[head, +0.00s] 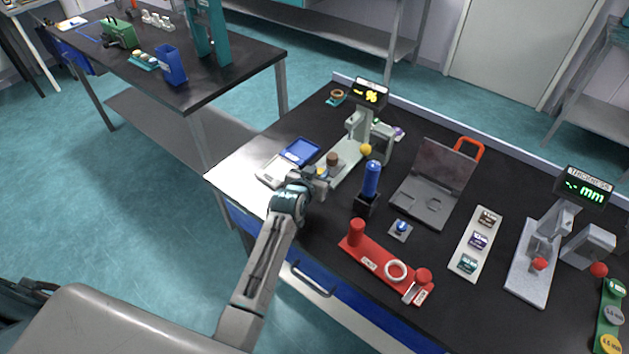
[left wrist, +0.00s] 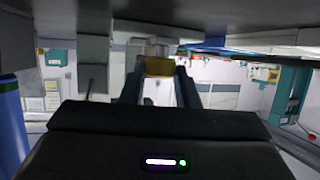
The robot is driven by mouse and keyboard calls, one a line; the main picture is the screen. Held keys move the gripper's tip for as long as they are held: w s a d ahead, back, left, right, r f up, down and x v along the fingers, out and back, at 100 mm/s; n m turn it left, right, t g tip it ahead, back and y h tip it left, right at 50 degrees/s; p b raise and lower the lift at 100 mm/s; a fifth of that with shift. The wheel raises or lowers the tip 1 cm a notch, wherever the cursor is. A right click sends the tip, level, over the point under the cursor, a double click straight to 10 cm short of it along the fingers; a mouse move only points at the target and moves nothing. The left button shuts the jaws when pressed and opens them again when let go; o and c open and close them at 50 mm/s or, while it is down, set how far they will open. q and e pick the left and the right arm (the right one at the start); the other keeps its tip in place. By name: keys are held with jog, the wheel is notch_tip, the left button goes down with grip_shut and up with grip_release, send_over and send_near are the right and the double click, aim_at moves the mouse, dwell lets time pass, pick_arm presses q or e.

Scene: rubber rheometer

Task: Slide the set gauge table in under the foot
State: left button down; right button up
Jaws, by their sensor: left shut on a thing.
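A pale green gauge stand (head: 358,126) with a lit display is at the back of the dark bench in the head view. Its long pale base (head: 346,161) runs towards my left gripper. A dark brown round piece (head: 333,158) sits near the base's front end; I take this for the set gauge table's end. My left gripper (head: 319,178) is at that front end. In the left wrist view its fingers are shut on a small gold-yellow grip (left wrist: 160,67). The foot is too small to make out, and its gap to the table cannot be told. My right gripper is out of view.
Left of the base lie a white tray (head: 272,172) and a blue tray (head: 301,152). A blue-handled tool (head: 371,180) stands upright in a black holder to the right. A red rack (head: 372,262) lies in front. An open grey case (head: 434,185) is further right.

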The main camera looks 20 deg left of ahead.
aim_at(336, 155)
pick_arm(q)
jog(key=w+d+b, duration=0.1)
jog(key=w, duration=0.1)
jog(key=w+d, duration=0.1)
jog(key=w, duration=0.2)
jog(key=w+b, duration=0.1)
jog(key=w, duration=0.2)
jog(key=shift+d+f+b, duration=0.1)
jog(key=shift+d+b, duration=0.25)
jog(key=shift+d, duration=0.05)
jog(key=shift+w+d, duration=0.15)
jog(key=shift+w, duration=0.2)
jog(key=shift+r, duration=0.25)
jog(key=c, duration=1.3)
grip_release()
jog(key=shift+o, duration=1)
jog(key=shift+w, duration=0.1)
jog(key=shift+f, duration=0.15)
